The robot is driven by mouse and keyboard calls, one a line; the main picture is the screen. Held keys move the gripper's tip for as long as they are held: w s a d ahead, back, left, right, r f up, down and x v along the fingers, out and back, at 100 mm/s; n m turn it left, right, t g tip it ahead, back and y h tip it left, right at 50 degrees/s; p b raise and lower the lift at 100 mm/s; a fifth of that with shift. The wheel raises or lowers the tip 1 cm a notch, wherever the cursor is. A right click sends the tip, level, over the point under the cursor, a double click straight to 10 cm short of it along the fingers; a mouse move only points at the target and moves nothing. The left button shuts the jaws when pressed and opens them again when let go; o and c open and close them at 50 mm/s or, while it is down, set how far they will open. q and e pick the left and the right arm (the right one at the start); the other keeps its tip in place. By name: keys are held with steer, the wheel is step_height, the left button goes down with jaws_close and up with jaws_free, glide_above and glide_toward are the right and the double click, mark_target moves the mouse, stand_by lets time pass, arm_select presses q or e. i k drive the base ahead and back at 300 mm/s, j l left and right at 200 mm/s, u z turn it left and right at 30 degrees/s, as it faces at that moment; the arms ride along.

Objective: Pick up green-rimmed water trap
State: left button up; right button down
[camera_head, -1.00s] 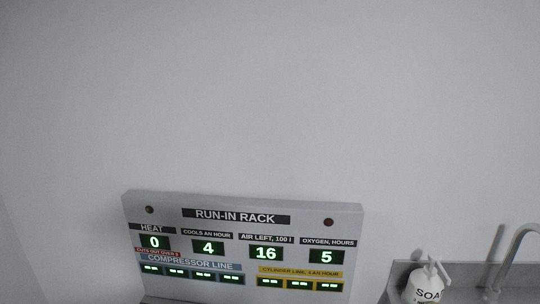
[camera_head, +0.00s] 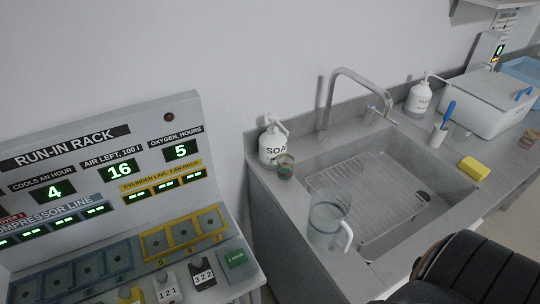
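A small round cup-like item (camera_head: 285,168) stands on the counter just in front of the soap bottle, at the left end of the sink. Its rim looks greenish with some reddish brown, and it may be the green-rimmed water trap; it is too small to be sure. Another small item with reddish and greenish bands (camera_head: 528,139) sits at the far right of the counter, partly cut by the picture edge. Neither of my grippers can be made out in this view.
The sink basin (camera_head: 408,166) holds a drain rack. A clear jug (camera_head: 327,218) stands at its front left. The soap bottle (camera_head: 272,144), faucet (camera_head: 345,75), yellow sponge (camera_head: 472,168) and white bin (camera_head: 490,104) are around it. The run-in rack (camera_head: 190,110) stands left. A dark ribbed shape (camera_head: 485,270) blocks the lower right.

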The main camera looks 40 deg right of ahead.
mark_target(286, 162)
steer(key=z, duration=1.9)
steer(key=l+u, duration=0.35)
steer(key=k+l+u, duration=0.15)
steer(key=l+u, duration=0.2)
steer(key=k+l+u, duration=0.2)
steer(key=l+u, duration=0.15)
steer(key=l, duration=0.15)
steer(key=k+l+u, duration=0.2)
steer(key=l+u, duration=0.15)
